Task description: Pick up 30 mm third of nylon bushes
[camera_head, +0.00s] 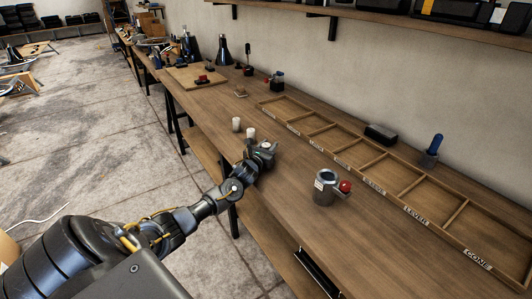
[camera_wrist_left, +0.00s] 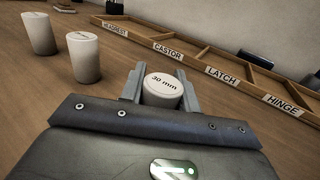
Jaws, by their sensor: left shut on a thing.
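In the left wrist view, a white cylindrical bush marked "30 mm" (camera_wrist_left: 163,88) sits between the two fingers of my left gripper (camera_wrist_left: 160,90), which is shut on it. In the head view my left gripper (camera_head: 264,150) is low over the bench, and the held bush is a small pale spot there. Two other white bushes stand upright on the bench beyond it, one nearer (camera_wrist_left: 84,56) and one farther left (camera_wrist_left: 39,33). They also show in the head view, the farther one (camera_head: 236,124) and the nearer one (camera_head: 250,134). My right gripper is not in view.
A long wooden divided tray (camera_head: 408,180) with labelled compartments lies along the wall side of the bench. A grey metal cup-like part with a red ball (camera_head: 325,186) stands to the right of my gripper. Bare bench lies between the gripper and the tray.

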